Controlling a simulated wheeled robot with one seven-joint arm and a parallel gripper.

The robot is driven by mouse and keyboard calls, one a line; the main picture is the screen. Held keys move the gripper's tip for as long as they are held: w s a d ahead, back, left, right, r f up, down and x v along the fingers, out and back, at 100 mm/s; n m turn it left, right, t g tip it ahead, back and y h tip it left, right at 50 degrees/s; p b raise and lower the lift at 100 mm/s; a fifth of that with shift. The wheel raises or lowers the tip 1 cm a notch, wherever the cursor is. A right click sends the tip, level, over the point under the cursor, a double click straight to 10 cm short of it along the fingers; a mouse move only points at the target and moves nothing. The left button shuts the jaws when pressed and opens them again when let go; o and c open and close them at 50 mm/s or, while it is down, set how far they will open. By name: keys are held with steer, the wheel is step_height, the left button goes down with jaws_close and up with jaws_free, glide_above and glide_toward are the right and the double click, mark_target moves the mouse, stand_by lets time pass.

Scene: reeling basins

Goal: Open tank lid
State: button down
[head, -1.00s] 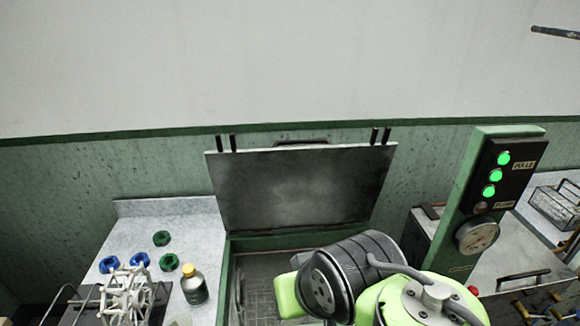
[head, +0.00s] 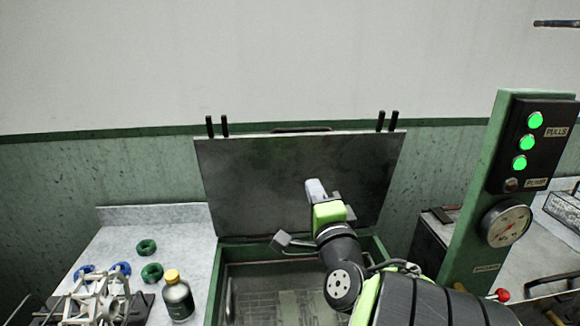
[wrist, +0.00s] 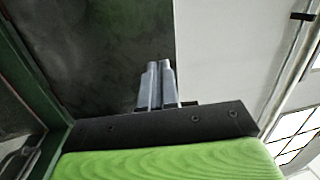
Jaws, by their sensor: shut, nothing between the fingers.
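The tank lid (head: 260,185) stands raised and nearly upright at the back of the green-rimmed tank (head: 232,252), its dark inner face toward me. The lid's handle (head: 302,130) shows at its top edge. The tank is open, with a grid-like floor visible. My gripper (head: 315,188) is in front of the lid's inner face, right of its middle. Its fingers also show in the wrist view (wrist: 157,82), together and empty, with the dark lid (wrist: 110,50) behind them. I cannot tell whether they touch the lid.
A counter (head: 150,215) at left holds green and blue rings, a capped bottle (head: 178,300) and a white reel (head: 95,297). A green control post (head: 470,230) with lit green lamps and a gauge (head: 506,222) stands close right of the tank.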

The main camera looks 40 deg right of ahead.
steer(key=s+d+m+h, duration=0.1)
steer(key=d+m+h, duration=0.1)
steer(key=p, duration=1)
glide_toward(313, 141)
steer(key=x, duration=0.6)
steer(key=shift+w+r, duration=0.1)
steer(key=shift+r, duration=0.2)
steer(key=shift+w+d+f, duration=0.1)
steer(key=shift+w+d, duration=0.15)
